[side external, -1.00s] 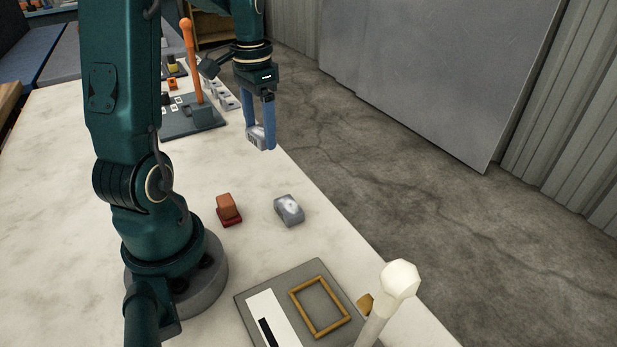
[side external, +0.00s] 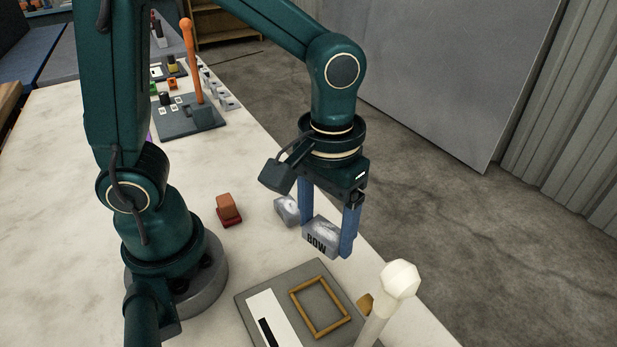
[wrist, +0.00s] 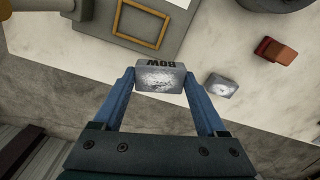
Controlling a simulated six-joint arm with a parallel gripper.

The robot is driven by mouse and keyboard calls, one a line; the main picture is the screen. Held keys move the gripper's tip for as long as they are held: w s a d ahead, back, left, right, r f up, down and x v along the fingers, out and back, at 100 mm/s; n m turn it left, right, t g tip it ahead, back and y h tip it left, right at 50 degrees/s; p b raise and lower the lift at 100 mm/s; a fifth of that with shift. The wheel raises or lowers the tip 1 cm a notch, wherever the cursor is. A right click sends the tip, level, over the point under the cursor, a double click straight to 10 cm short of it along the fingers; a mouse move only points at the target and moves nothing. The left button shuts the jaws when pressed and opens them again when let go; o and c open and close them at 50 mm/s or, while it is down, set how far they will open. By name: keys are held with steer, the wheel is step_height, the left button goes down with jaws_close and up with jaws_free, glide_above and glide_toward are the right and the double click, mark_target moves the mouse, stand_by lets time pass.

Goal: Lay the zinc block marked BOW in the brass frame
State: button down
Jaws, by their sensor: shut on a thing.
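The zinc block marked BOW (side external: 321,237) is a grey metal block with dark letters on its side. My gripper (side external: 328,240), with two blue fingers, is shut on it and holds it above the table. In the wrist view the BOW block (wrist: 160,78) sits between the fingertips (wrist: 160,80). The brass frame (side external: 320,305) is an empty rectangle on a grey plate (side external: 268,285), nearer the camera and below the held block in the side view. The brass frame also shows in the wrist view (wrist: 144,42), ahead of the block.
Another grey metal block (side external: 286,210) lies on the table just behind the held block. An orange-brown block with a red base (side external: 228,209) stands to its left. A white-headed post (side external: 398,280) rises beside the plate on the right. An orange post (side external: 190,60) stands further back.

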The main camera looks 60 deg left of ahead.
mark_target(319, 307)
steer(key=s+d+m, duration=0.3)
steer(key=s+d, duration=0.1)
steer(key=d, duration=0.1)
steer(key=shift+w+a+f, duration=0.1)
steer(key=shift+a+f, duration=0.05)
steer(key=shift+f, duration=3.1)
jaws_free()
